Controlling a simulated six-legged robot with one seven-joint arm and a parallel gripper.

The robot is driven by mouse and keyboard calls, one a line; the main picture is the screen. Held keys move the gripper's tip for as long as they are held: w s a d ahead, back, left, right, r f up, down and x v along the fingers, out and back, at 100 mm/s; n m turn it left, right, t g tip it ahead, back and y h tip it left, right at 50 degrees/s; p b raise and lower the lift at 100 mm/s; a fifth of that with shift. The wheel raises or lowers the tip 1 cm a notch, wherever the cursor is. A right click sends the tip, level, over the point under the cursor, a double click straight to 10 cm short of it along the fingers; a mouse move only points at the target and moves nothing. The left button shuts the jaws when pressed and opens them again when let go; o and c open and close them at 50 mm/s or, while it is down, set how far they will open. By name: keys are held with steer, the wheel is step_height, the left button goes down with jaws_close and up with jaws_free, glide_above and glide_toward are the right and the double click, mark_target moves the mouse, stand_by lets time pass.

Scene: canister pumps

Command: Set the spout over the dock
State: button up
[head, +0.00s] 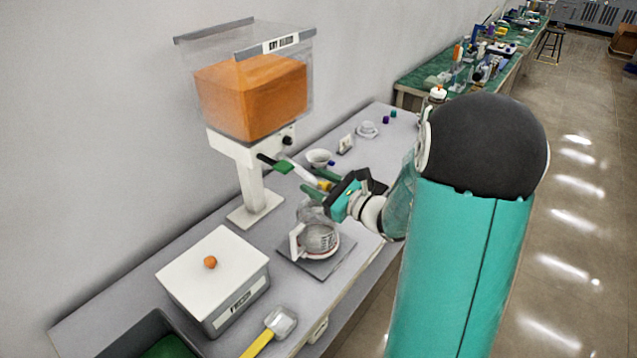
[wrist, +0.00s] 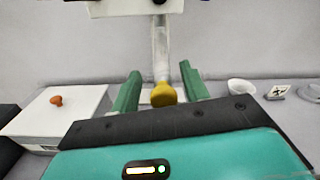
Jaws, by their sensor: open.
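A pale spout arm (head: 302,177) sticks out from the hopper stand toward my gripper, with black and green parts near the stand and a yellow end knob (head: 325,185). In the wrist view the yellow knob (wrist: 163,95) sits between the green fingers of my gripper (wrist: 160,72), with gaps on both sides. My gripper (head: 320,183) is open around the knob. A glass jug (head: 320,240) with a white handle stands on a dark square plate (head: 336,262) below the gripper. That plate may be the dock; no label shows it.
A hopper (head: 250,97) of orange material stands at the wall. A white lidded box (head: 213,280) with an orange knob, a yellow-handled scoop (head: 280,322) and a dark bin (head: 150,335) are nearer. A white bowl (head: 320,157) and small items lie behind. Open floor is to the right.

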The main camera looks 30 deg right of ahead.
steer(key=v, duration=1.3)
steer(key=shift+s+d, duration=0.15)
steer(key=shift+s, duration=0.2)
